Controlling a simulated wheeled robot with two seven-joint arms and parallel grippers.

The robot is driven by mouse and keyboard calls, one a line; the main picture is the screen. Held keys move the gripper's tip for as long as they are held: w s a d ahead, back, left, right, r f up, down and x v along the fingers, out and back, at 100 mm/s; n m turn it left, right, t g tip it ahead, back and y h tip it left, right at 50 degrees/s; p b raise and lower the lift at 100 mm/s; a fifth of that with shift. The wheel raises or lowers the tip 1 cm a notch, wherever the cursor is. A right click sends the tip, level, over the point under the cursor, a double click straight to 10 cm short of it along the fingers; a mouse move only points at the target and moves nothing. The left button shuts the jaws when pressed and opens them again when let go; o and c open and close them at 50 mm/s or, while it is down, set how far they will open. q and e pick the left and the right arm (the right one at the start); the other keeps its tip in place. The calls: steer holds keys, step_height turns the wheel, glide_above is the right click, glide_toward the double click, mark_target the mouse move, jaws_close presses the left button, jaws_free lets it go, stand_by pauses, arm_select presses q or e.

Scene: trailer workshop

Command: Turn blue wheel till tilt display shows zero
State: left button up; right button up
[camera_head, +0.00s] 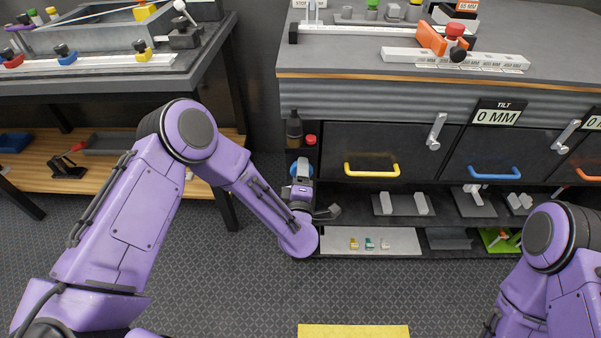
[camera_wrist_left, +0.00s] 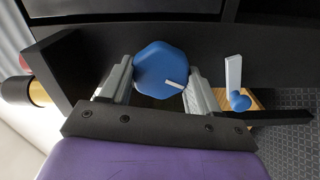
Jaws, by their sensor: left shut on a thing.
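The blue wheel (camera_head: 301,167) is on the side of the dark cabinet, partly hidden by my left gripper (camera_head: 302,185). In the left wrist view the blue wheel (camera_wrist_left: 158,66) sits between the two grey fingers of my left gripper (camera_wrist_left: 160,80), which is shut on it. A short white mark shows on the wheel's lower right face. The tilt display (camera_head: 497,116) on the cabinet front reads "0 MM". My right arm shows at the lower right, but its gripper is out of view.
A white lever with a blue ball (camera_wrist_left: 238,100) is right of the wheel in the wrist view. Cabinet drawers have yellow (camera_head: 371,170) and blue (camera_head: 494,173) handles. Open floor lies in front.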

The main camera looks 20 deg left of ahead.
arm_select(q)
steer(key=shift+m, duration=0.4)
steer(key=o, duration=1.1)
steer(key=shift+c, duration=0.2)
steer(key=v, duration=1)
steer(key=shift+s, duration=0.2)
